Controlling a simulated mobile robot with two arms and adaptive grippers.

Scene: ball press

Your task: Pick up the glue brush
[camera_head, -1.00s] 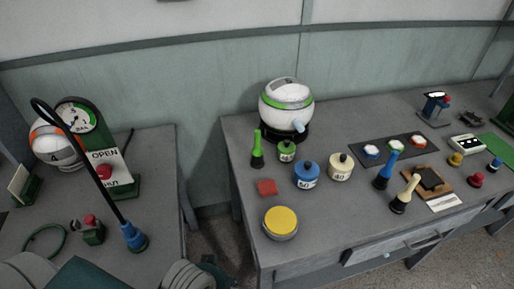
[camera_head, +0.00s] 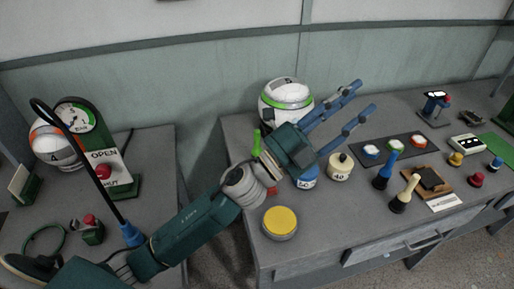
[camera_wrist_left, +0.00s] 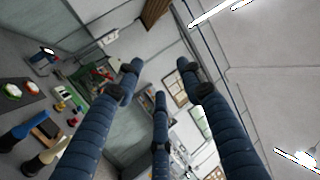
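Three upright brush-like tools stand on the right table: a green-handled one (camera_head: 256,142), a blue-handled one (camera_head: 386,172) and a cream-handled one (camera_head: 405,195). I cannot tell which is the glue brush. The blue and cream ones also show at the lower left of the left wrist view. My left gripper (camera_head: 362,98) reaches over the table, its fingers pointing up and right, left of and beyond the blue and cream tools. In the left wrist view its fingers (camera_wrist_left: 165,85) are spread and empty. My arm hides the green tool's lower part. My right gripper is not in view.
A blue jar (camera_head: 307,180), a cream jar (camera_head: 340,168) and a yellow-lidded tin (camera_head: 280,222) stand near my left arm. A white-and-green ball (camera_head: 284,98) is behind it. A dark mat (camera_head: 388,157) with coloured pieces and a brown board (camera_head: 431,183) lie right.

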